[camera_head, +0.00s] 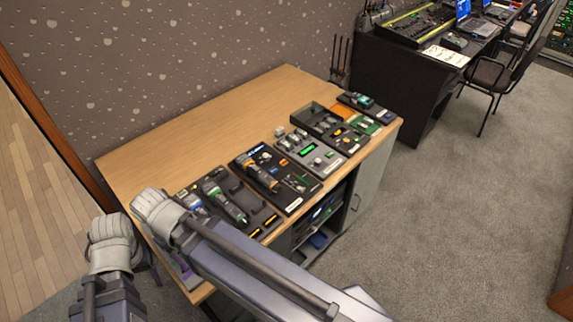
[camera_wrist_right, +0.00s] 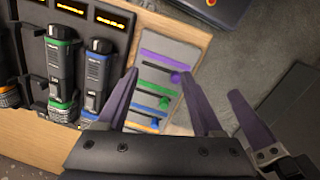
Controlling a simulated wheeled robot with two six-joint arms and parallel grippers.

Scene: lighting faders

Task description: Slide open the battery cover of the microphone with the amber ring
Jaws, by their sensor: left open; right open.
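The microphone with the amber ring (camera_head: 262,176) lies in a black tray in the middle of the row on the table. Its amber end also shows, cut off, at the left edge of the right wrist view (camera_wrist_right: 8,97). My right gripper (camera_wrist_right: 168,75) is open and empty over the fader panel, to the side of the blue-ringed microphone and apart from the amber one. In the head view my arm hides its fingers. One finger of my open left gripper (camera_wrist_right: 250,115) shows beside it; in the head view its fingers are mostly hidden. The battery cover's state is too small to tell.
A green-ringed microphone (camera_head: 225,205) and a blue-ringed one (camera_wrist_right: 97,75) lie in the neighbouring tray. The fader panel (camera_wrist_right: 185,55) is at the table's left end. More device trays stand to the right. The back of the wooden table (camera_head: 200,130) is clear.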

